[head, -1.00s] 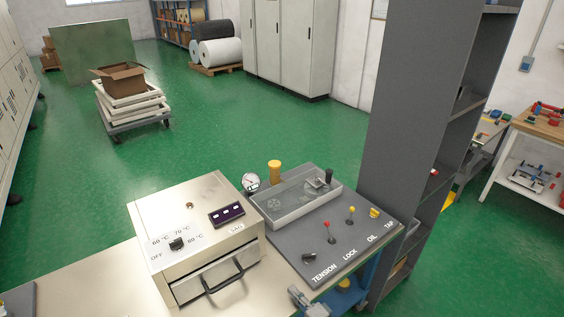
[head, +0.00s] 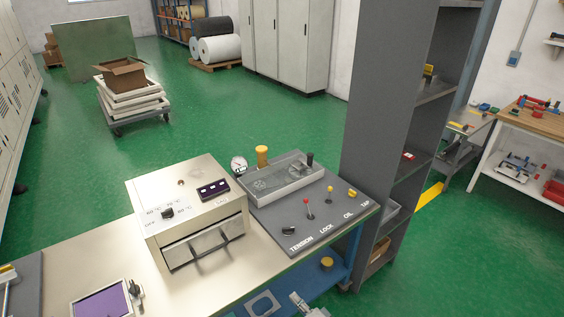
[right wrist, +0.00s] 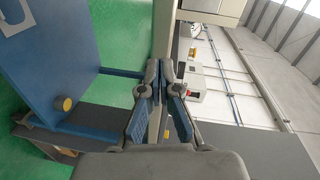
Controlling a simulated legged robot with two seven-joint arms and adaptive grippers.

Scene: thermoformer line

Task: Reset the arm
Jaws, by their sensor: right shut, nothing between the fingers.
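My right gripper (head: 300,300) shows at the bottom edge of the head view, in front of the table's near edge and apart from the control panel (head: 275,223). In the right wrist view its fingertips (right wrist: 160,72) are together and hold nothing. My left gripper is not in view. The cream heater box (head: 190,190) with a dial, a dark display and a handled drawer stands on the table (head: 75,240) left of the panel. The panel carries a clear-lidded tray, a black knob, and red and yellow levers.
A tall grey shelf (head: 385,120) rises close to the right of the panel. A blue lower shelf (head: 340,268) lies under the table. A purple-faced frame (head: 102,303) lies on the table at front left. Green floor behind the table is clear up to a cart (head: 135,108).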

